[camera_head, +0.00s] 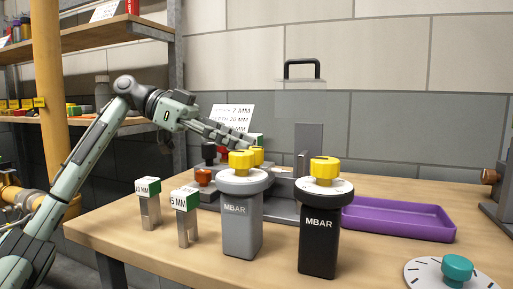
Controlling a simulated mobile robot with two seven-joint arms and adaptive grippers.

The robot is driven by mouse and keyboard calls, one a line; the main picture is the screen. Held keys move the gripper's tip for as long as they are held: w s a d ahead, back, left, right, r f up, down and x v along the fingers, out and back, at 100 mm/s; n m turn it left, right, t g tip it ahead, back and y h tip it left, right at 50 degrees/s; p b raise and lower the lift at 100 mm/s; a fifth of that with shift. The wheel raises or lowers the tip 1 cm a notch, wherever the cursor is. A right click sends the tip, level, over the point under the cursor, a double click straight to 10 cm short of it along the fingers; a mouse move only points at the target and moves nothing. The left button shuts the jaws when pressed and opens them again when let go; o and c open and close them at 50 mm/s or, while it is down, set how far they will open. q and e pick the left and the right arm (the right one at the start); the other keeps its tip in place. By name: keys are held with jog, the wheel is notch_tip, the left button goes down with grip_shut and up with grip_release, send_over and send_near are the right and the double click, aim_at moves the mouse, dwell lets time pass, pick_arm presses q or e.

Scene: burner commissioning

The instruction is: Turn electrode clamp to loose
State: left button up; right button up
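My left arm reaches in from the left, and my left gripper (246,141) hangs over the back of the bench fixture (285,205). Its fingers point right and slightly down, just above and behind the yellow knobs. Whether they are parted or touch anything is unclear at this angle. The fixture has a grey base, an upright plate (308,145), and small black, red and orange-brown knobs (204,177) at its left. I cannot tell which part is the electrode clamp; the grey MBAR post hides part of the fixture. My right gripper is not in view.
A grey MBAR post (242,222) and a black MBAR post (319,240), both yellow-knobbed, stand in front. Two green-topped gauge blocks (149,208) (186,222) stand left. A purple tray (400,219) and a teal-knobbed dial (455,270) are right. A printed card (232,112) stands behind.

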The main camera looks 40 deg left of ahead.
aim_at(254, 147)
pick_arm(q)
jog(key=shift+x, duration=1.8)
jog(key=shift+w, duration=0.1)
